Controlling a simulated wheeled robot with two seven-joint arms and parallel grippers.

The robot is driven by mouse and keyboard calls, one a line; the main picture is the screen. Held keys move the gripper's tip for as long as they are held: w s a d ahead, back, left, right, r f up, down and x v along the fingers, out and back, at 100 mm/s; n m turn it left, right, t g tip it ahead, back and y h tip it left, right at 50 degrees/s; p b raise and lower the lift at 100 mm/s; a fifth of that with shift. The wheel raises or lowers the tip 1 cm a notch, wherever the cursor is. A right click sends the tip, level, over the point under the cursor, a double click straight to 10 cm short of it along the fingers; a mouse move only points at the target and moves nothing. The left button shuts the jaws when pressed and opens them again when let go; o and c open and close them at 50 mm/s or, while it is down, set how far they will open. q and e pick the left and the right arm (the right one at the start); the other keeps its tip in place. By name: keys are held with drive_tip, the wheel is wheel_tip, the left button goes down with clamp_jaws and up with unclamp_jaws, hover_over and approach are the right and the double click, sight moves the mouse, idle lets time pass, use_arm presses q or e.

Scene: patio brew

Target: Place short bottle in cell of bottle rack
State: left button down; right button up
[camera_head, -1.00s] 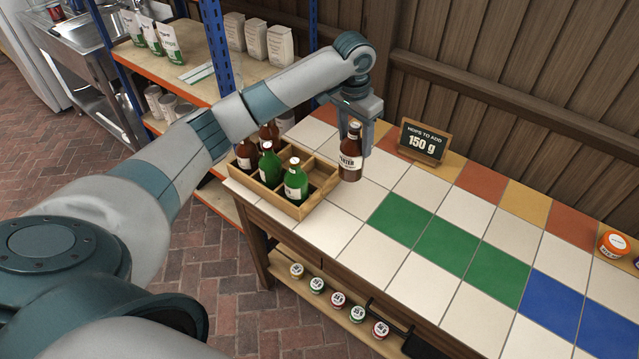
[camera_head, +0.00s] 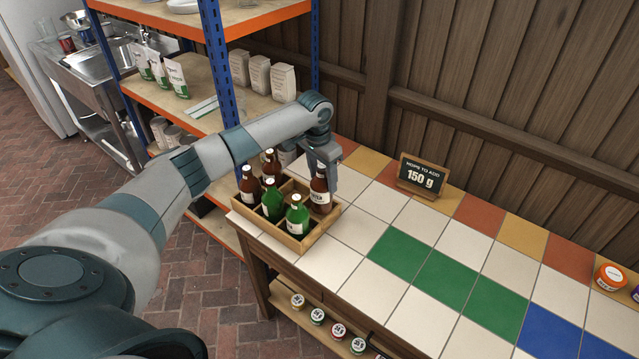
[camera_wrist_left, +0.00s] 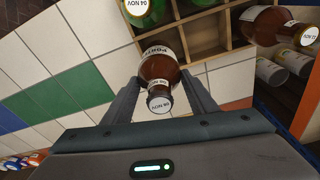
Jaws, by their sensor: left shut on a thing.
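A brown bottle (camera_head: 320,192) with a white label and white cap is upright in my left gripper (camera_head: 327,182). The wooden bottle rack (camera_head: 331,219) stands on the tiled counter's left end. The bottle is at the rack's right rear side in the head view, and I cannot tell whether its base is inside a cell or above it. In the left wrist view the bottle (camera_wrist_left: 158,72) sits between both fingers (camera_wrist_left: 160,98), over the near edge of the rack (camera_wrist_left: 203,57), with empty cells beside it. My right gripper is out of view.
Other cells hold green bottles (camera_head: 297,217) and brown bottles (camera_head: 250,186). A chalkboard sign (camera_head: 421,176) reading 150 g stands behind. Shelving (camera_head: 262,100) with white bags is close on the left. Counter tiles (camera_head: 340,258) right of the rack are clear.

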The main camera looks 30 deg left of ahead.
sight(320, 188)
use_arm(q)
drive_tip(key=shift+w+a+f, duration=0.1)
drive_tip(key=shift+a+f, duration=0.2)
drive_tip(key=shift+a, duration=0.3)
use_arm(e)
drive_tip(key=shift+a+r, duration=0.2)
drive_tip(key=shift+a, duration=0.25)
use_arm(q)
drive_tip(key=shift+f, duration=0.15)
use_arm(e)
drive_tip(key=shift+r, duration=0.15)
use_arm(q)
wheel_tip(320, 188, down, 3)
drive_tip(key=shift+r+p, duration=0.2)
drive_tip(key=shift+p, duration=0.7)
drive_tip(key=shift+f, duration=0.55)
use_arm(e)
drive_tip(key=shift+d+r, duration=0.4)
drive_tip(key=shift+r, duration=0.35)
use_arm(q)
drive_tip(key=shift+f, duration=0.1)
drive_tip(key=c, duration=0.7)
unclamp_jaws()
drive_tip(key=shift+f, duration=0.1)
drive_tip(key=shift+c, duration=0.2)
